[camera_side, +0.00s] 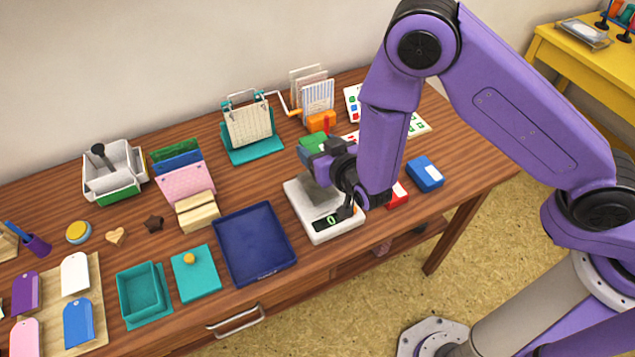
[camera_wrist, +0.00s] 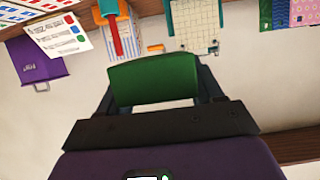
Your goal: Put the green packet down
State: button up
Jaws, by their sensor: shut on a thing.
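The green packet (camera_side: 313,142) is held in my gripper (camera_side: 318,152), above the table just behind the white scale (camera_side: 344,230). In the wrist view the green packet (camera_wrist: 153,80) sits between the two dark fingers of my gripper (camera_wrist: 153,98), which are shut on it. Its broad green face shows, with a pale strip below. The scale's display reads 0. My arm hides part of the scale and the table behind it.
A dark blue tray (camera_side: 283,262) lies empty left of the scale. A blue packet (camera_side: 425,174) and a red packet (camera_side: 397,194) lie at right. A teal stand with cards (camera_side: 248,126) is at the back. A teal box (camera_side: 142,291) stands front left.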

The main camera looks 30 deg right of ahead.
jog(key=shift+s+a, duration=0.25)
jog(key=shift+a, duration=0.1)
jog(key=shift+a+f, duration=0.1)
jog(key=shift+f, duration=3.85)
jog(key=shift+f, duration=0.1)
jog(key=o, duration=1.1)
jog(key=v, duration=1.2)
